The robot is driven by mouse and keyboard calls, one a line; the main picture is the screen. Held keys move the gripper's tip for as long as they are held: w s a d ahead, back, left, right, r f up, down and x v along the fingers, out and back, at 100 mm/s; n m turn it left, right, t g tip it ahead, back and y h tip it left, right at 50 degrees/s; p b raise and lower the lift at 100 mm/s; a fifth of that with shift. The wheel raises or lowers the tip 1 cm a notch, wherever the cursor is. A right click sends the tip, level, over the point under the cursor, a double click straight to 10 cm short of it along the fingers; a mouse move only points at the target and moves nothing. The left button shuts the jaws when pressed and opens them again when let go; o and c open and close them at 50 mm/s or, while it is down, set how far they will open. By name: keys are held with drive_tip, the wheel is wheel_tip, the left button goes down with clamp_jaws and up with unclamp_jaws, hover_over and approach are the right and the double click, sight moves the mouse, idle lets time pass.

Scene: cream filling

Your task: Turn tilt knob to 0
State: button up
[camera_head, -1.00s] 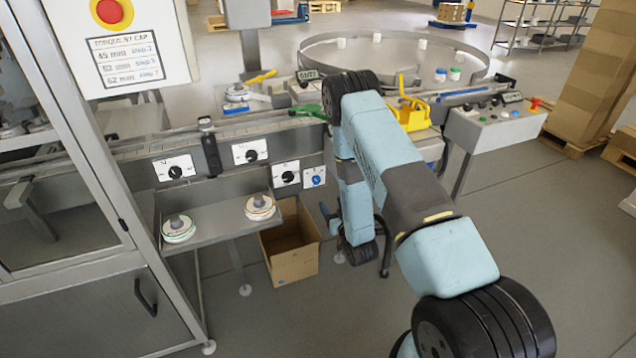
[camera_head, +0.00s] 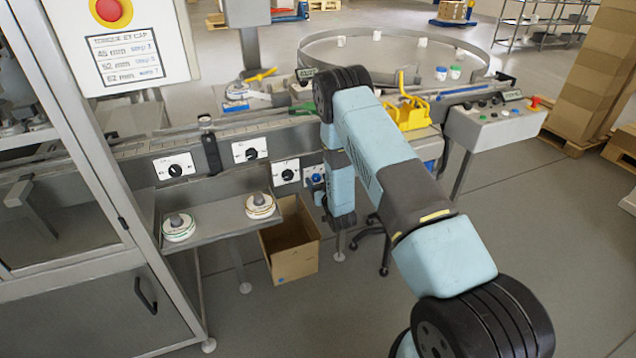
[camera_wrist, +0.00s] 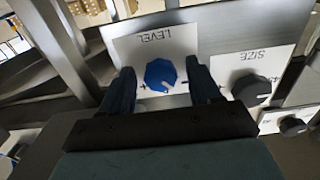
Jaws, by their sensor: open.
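In the wrist view, a blue knob (camera_wrist: 160,74) with a white pointer mark sits on a white plate lettered LEVEL, seen upside down. My gripper (camera_wrist: 160,66) is open, with one dark finger on each side of this knob; I cannot tell whether they touch it. A black knob (camera_wrist: 250,88) on a plate lettered SIZE is to its right. In the head view the blue knob (camera_head: 316,178) is partly beside my arm, and black knobs (camera_head: 175,170), (camera_head: 251,154), (camera_head: 287,175) are on plates to its left. I can read no tilt label.
A shelf (camera_head: 215,226) with two round discs juts out below the knobs, and a cardboard box (camera_head: 290,250) stands on the floor under it. A yellow holder (camera_head: 408,113) is behind my arm. A control box (camera_head: 497,125) is at the right.

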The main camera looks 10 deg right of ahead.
drive_tip(key=c, duration=1)
drive_tip(key=shift+c, duration=0.2)
drive_tip(key=shift+m, duration=0.3)
drive_tip(key=m, duration=0.2)
drive_tip(key=shift+m, duration=0.3)
drive_tip(key=m, duration=0.4)
drive_tip(key=shift+m, duration=0.4)
drive_tip(key=shift+f, duration=0.1)
drive_tip(key=o, duration=1)
